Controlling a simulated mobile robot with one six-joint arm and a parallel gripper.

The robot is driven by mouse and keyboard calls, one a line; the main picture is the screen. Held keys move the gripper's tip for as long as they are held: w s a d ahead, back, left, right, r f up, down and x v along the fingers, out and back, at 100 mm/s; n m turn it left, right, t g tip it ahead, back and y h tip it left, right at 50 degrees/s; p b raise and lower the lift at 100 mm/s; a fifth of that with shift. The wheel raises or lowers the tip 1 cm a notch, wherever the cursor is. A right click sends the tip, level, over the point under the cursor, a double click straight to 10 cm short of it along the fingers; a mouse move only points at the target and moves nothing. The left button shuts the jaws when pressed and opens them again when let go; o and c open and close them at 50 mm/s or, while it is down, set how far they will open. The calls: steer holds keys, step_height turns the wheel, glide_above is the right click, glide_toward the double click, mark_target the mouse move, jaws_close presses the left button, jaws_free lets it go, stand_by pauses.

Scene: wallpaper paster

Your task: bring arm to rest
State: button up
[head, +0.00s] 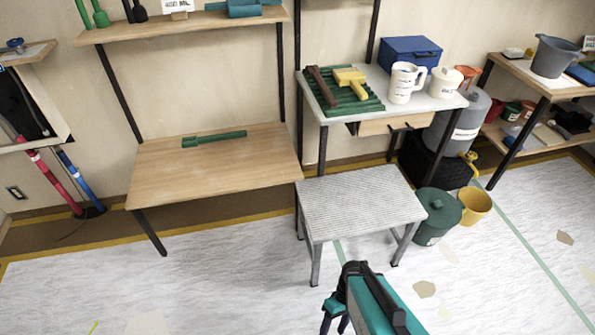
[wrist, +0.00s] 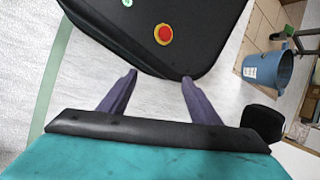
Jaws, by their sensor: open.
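My gripper (wrist: 160,76) is open and empty in the wrist view, with its two dark fingers spread apart. The black body of my base with its red button lies beyond the fingertips. In the head view my teal arm comes up from the bottom edge, and the gripper (head: 334,322) shows at its lower left, low in front of the grey step platform. Nothing is held and the fingers appear to touch nothing.
The grey platform (head: 355,205) stands ahead, beside a green bin (head: 437,218) and a yellow bucket (head: 474,207). A wooden table (head: 215,175) holds a green tool (head: 214,138). A blue bucket (wrist: 267,68) stands at the right of the wrist view. The left floor is open.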

steer(key=shift+s+d+r+m+h, duration=0.1)
steer(key=shift+s+d+m+h, duration=0.25)
steer(key=shift+d+m, duration=0.55)
steer(key=shift+s+d+m+h, duration=0.2)
steer(key=shift+d+m+h, duration=0.25)
steer(key=shift+d+m, duration=0.5)
steer(key=shift+s+d+r+m+h, duration=0.1)
steer(key=shift+s+d+m+h, duration=0.25)
steer(key=shift+d+m, duration=0.55)
steer(key=shift+a, duration=0.15)
